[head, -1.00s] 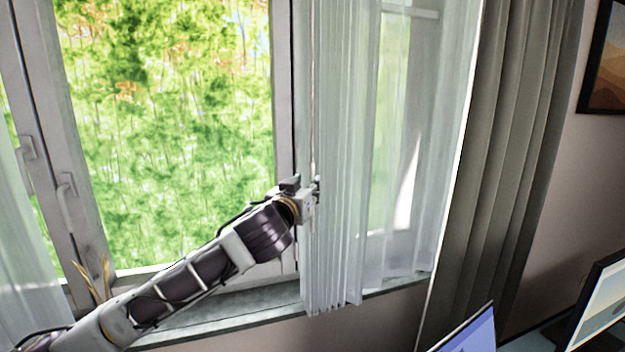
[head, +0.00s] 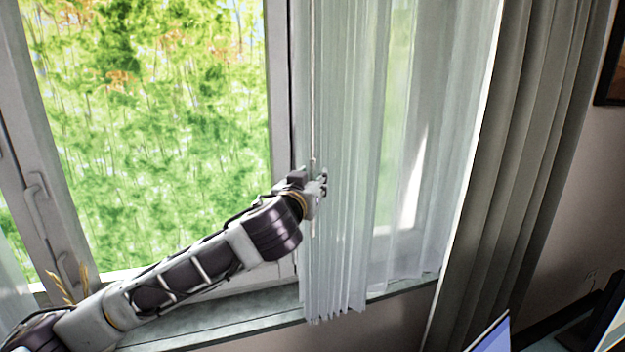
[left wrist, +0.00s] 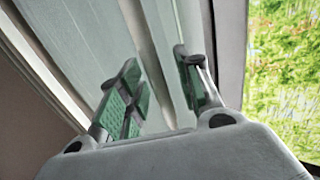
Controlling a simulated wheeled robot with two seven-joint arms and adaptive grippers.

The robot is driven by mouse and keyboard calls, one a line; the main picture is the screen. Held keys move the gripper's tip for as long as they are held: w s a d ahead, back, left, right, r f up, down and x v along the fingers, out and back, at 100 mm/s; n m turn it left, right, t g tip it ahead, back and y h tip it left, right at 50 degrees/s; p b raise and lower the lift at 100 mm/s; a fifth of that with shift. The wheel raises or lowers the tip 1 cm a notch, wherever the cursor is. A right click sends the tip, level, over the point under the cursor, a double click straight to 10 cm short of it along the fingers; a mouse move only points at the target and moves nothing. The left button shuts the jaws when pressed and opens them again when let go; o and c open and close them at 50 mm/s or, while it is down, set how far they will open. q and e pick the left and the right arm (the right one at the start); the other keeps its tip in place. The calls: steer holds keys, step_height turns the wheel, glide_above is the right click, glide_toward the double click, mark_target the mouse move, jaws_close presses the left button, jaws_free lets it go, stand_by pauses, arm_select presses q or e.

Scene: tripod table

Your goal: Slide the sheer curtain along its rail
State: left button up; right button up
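The sheer curtain (head: 350,130) is pale and translucent. It hangs in folds over the right part of the window, bunched most at its left edge. A thin light wand (head: 313,90) hangs along that edge and passes my left gripper (head: 318,182). The gripper is at the curtain's left edge, around mid-height on the wand. In the left wrist view, my left gripper (left wrist: 157,65) has its green-padded fingers apart, with a pale upright strip showing between them. I cannot tell whether the fingers touch it. My right gripper is not in view.
A heavy grey curtain (head: 510,150) hangs to the right. The window frame has a handle (head: 37,190) at left. A sill (head: 220,322) runs beneath. Dried stalks (head: 65,288) stand near my forearm, and a screen (head: 490,335) is at lower right.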

arm_select(q)
steer(key=shift+s, duration=0.1)
jaws_close()
steer(key=shift+a, duration=0.15)
stand_by(0.4)
